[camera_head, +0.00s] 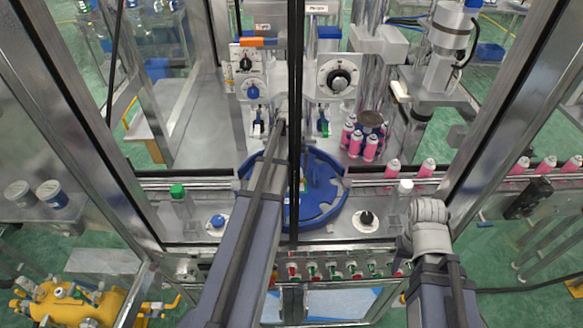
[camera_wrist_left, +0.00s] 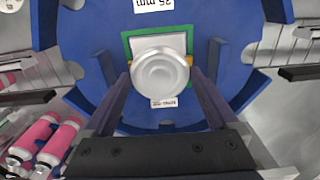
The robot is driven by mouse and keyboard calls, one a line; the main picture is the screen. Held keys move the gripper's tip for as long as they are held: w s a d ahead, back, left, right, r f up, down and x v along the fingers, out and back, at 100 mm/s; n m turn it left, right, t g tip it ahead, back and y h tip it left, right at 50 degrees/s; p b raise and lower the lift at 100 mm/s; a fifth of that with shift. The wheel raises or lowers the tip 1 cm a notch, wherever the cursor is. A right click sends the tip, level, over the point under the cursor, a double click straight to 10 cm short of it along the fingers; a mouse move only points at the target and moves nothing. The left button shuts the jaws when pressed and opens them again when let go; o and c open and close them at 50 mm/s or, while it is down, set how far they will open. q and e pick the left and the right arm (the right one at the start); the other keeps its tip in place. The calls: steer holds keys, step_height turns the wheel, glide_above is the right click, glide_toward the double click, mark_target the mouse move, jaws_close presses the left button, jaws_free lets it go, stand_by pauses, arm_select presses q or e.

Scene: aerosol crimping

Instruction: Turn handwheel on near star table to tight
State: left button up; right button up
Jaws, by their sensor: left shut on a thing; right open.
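The blue star table (camera_head: 328,205) lies in the middle of the head view, partly covered by my left arm and a dark upright frame bar. In the left wrist view its blue plate (camera_wrist_left: 90,35) fills most of the picture. A round silver handwheel (camera_wrist_left: 160,76) sits on it over a green-edged square, with a 25 mm label behind. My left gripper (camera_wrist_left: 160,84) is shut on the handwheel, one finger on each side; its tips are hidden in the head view. My right gripper (camera_head: 428,232) is open at the right, apart from the star table; its fingers are hard to make out.
A green-capped bottle (camera_head: 179,195) stands at left. Metal frame posts limit room on both sides.

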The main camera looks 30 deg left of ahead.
mark_target(291, 171)
arm_select(q)
steer(key=o, duration=1)
step_height(291, 171, up, 8)
steer(key=p, duration=0.8)
steer(key=shift+f, duration=0.1)
